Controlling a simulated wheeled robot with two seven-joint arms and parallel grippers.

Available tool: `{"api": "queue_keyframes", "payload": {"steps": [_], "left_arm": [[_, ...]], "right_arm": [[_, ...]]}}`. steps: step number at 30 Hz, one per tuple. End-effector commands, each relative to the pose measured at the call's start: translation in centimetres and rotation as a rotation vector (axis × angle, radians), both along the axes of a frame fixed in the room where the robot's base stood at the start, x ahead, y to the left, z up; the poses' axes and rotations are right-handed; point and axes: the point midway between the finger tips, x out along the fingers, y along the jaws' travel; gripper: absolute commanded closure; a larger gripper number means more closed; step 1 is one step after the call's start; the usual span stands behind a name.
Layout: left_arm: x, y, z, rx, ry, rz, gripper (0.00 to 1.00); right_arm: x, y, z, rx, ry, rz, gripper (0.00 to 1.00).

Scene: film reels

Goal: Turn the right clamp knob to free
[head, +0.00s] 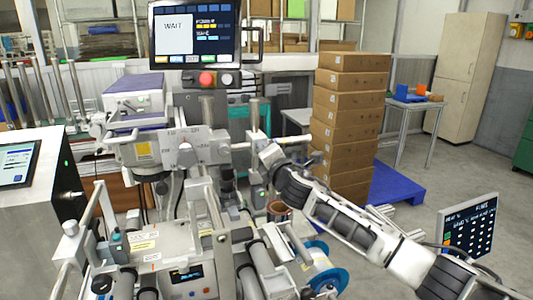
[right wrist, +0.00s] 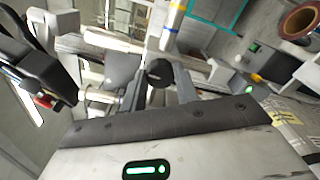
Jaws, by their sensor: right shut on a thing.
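My right arm comes in from the right in the head view. Its gripper (head: 259,146) is at the right end of the grey machine's crossbar (head: 190,148). In the right wrist view the gripper (right wrist: 156,82) is shut on a small dark round knob (right wrist: 160,72), which shows between its fingers. In the head view the gripper hides the knob, so its turned position cannot be told. My left gripper is not in view.
A screen reading WAIT (head: 196,35) stands above the machine, with a red button (head: 207,78) below it. Rollers and a blue reel (head: 325,270) lie below my right arm. Stacked cardboard boxes (head: 350,120) stand behind on a blue pallet (head: 395,185). Open floor lies to the right.

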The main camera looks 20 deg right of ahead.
Motion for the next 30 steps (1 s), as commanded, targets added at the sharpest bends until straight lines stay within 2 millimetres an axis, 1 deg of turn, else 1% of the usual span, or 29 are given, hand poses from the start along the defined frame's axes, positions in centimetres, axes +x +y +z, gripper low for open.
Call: {"api": "queue_keyframes", "payload": {"steps": [9, 22, 23, 24, 25, 30], "left_arm": [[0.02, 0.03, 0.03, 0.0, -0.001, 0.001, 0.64], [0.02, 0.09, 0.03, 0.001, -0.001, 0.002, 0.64], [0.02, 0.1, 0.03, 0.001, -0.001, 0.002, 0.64], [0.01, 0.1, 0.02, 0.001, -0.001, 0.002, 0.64], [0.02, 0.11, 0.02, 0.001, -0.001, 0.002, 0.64], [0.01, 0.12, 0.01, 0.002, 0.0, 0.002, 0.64]], "right_arm": [[-0.01, -0.02, -0.05, -0.079, -0.002, 0.0, 0.93], [-0.01, -0.02, -0.05, -0.086, -0.002, 0.0, 0.93], [-0.01, -0.02, -0.05, -0.086, -0.002, 0.0, 0.61], [-0.01, -0.02, -0.05, -0.085, -0.002, 0.0, 0.5], [-0.01, -0.02, -0.05, -0.085, -0.002, 0.0, 0.48], [0.0, -0.01, -0.03, -0.084, -0.002, 0.0, 0.48]]}}
